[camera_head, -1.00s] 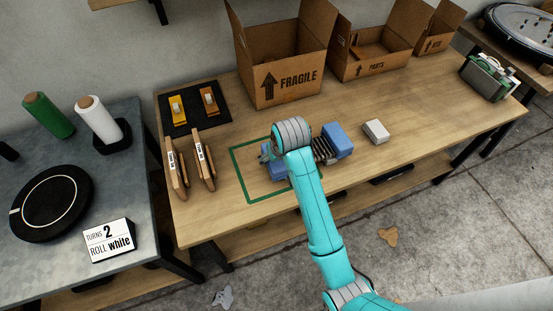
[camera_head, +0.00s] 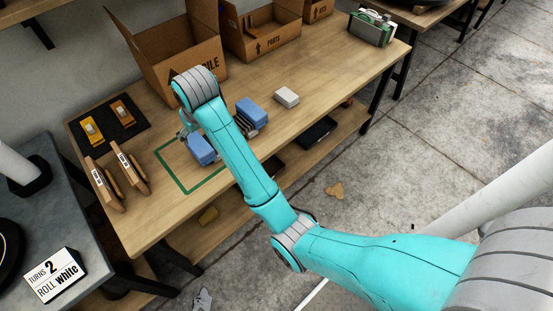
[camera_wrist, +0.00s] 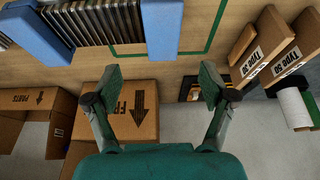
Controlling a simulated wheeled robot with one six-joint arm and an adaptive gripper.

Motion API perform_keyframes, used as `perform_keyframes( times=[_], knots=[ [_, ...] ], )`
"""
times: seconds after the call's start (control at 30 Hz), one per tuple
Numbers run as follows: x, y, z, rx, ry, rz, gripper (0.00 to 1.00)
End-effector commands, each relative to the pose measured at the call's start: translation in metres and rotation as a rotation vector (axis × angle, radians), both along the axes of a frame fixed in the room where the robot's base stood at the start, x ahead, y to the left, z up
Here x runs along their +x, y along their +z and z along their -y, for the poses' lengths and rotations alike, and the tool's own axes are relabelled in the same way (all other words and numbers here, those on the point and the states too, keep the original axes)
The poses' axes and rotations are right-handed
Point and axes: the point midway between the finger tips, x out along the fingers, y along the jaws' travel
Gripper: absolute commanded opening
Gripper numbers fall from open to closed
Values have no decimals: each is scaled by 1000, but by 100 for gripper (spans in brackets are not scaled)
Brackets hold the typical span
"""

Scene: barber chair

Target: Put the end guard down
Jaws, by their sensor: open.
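Two blue end blocks flank a dark finned unit (camera_wrist: 105,22) on the wooden bench; I take them to be end guards. The left one (camera_head: 201,150) stands within the green outline (camera_head: 191,188). In the wrist view this block (camera_wrist: 162,30) is just beyond my fingertips, apart from them. The other blue block (camera_head: 252,111) is at the unit's right end. My gripper (camera_wrist: 160,82) is open and empty, its two fingers spread wide. In the head view my arm hides most of the gripper and part of the finned unit.
Open cardboard boxes (camera_head: 262,42) line the bench's back. Two brown labelled pieces (camera_head: 132,168) stand at its left, by a black mat (camera_head: 108,117) with yellow and orange clips. A pale block (camera_head: 286,97) lies right of the unit. The bench's front strip is clear.

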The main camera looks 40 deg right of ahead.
Motion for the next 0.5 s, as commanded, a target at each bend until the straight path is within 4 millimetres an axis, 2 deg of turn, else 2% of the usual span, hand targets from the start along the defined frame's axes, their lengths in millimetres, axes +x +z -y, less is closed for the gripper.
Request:
perform_keyframes(
  times=[0.17, 0.27, 0.37, 0.5],
  knots=[
    [-2, -4, 0, 0, 0, 2, 83],
    [-9, -20, 0, 0, 0, 17, 83],
    [-22, -48, 0, 0, 0, 50, 83],
    [-51, -92, 0, 0, 0, 119, 83]
  ],
)
